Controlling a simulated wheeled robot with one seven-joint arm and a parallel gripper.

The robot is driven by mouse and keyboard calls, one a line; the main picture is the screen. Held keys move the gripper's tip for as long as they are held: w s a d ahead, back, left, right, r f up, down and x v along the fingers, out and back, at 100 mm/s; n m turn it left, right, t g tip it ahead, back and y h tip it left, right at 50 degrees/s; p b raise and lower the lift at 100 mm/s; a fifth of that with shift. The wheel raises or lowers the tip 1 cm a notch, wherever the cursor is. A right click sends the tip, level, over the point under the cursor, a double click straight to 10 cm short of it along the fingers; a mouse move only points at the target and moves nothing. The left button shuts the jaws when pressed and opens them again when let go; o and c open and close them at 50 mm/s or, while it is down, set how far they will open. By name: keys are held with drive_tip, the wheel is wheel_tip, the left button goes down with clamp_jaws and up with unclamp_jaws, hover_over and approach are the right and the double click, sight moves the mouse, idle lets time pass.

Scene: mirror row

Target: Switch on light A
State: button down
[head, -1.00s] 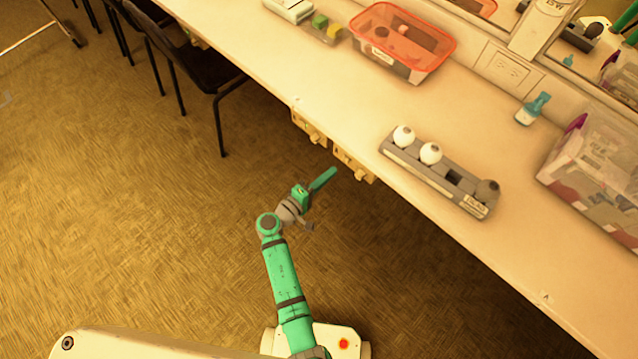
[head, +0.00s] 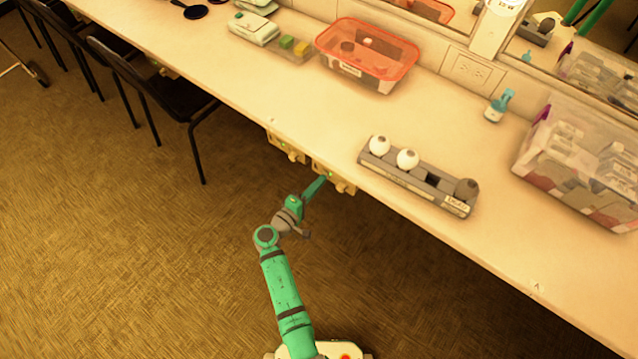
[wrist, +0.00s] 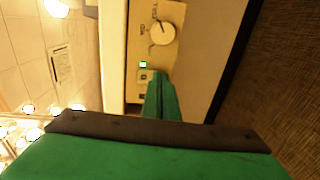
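Two cream control boxes hang under the counter's front edge in the head view, a left one (head: 287,147) and a right one (head: 336,180). My gripper (head: 321,181) is shut and empty, its tip at the right box. My green fingers (wrist: 160,95) point at the panel close beside that switch; contact cannot be told. A letter A (head: 536,287) is marked on the counter at the right.
The counter (head: 300,105) bears a grey bulb holder (head: 425,187) with white bulbs and a dark one, a red-rimmed bin (head: 365,75), a clear bin (head: 575,165) and a teal bottle (head: 500,105). Black chairs (head: 150,85) stand at the left. Floor is free before the counter.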

drive_tip(key=f+v, duration=0.3)
drive_tip(key=v, duration=1)
drive_tip(key=shift+s+a, duration=0.25)
drive_tip(key=shift+s, duration=0.25)
drive_tip(key=shift+f, duration=0.15)
